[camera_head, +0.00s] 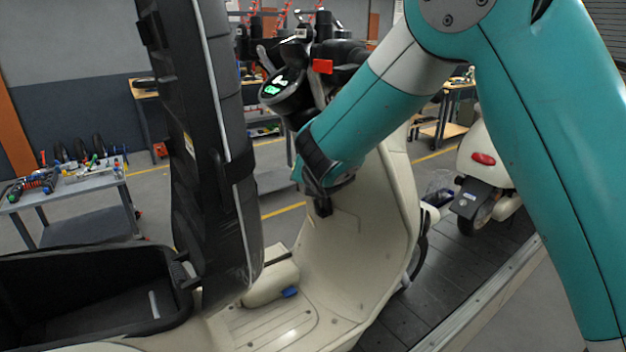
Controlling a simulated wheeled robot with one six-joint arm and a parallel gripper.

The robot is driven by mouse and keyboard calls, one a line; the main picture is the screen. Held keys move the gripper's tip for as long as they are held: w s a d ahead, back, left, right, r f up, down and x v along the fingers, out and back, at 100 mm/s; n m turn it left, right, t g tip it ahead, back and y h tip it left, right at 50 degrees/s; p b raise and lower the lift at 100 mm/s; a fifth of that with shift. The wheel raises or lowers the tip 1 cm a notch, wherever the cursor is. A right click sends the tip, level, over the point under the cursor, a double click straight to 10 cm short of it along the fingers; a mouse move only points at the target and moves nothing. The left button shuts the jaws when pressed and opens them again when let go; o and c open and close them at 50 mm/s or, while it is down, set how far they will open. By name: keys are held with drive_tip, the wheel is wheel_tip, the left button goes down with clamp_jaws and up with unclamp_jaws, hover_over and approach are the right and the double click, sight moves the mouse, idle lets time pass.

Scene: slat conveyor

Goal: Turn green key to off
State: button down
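A cream scooter (385,215) stands in front of me, its inner leg shield facing me. My gripper (323,207) is at the upper part of this shield, below the handlebar. Its dark tip points downward and overlaps the shield in the picture; I cannot tell whether it touches. The fingers are small and dark, so I cannot tell whether they are open or shut. I cannot make out a green key or a key switch; my gripper and arm cover part of the shield. The round dashboard (283,91) shows lit green marks.
The scooter's black seat (208,150) stands raised at the left, above an open storage bin (190,306). Another scooter (485,165) stands behind on the slat conveyor (440,290). A tool table (75,185) is at the left.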

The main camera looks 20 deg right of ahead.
drive_tip(key=shift+s+a+f+b, duration=0.15)
drive_tip(key=shift+f+b, duration=0.15)
drive_tip(key=shift+f, duration=0.6)
idle(0.8)
drive_tip(key=shift+r, duration=0.1)
drive_tip(key=r+p+v, duration=0.1)
drive_tip(key=p+v, duration=0.1)
drive_tip(key=v, duration=0.6)
drive_tip(key=shift+r+p, duration=0.25)
drive_tip(key=shift+p, duration=0.15)
idle(0.3)
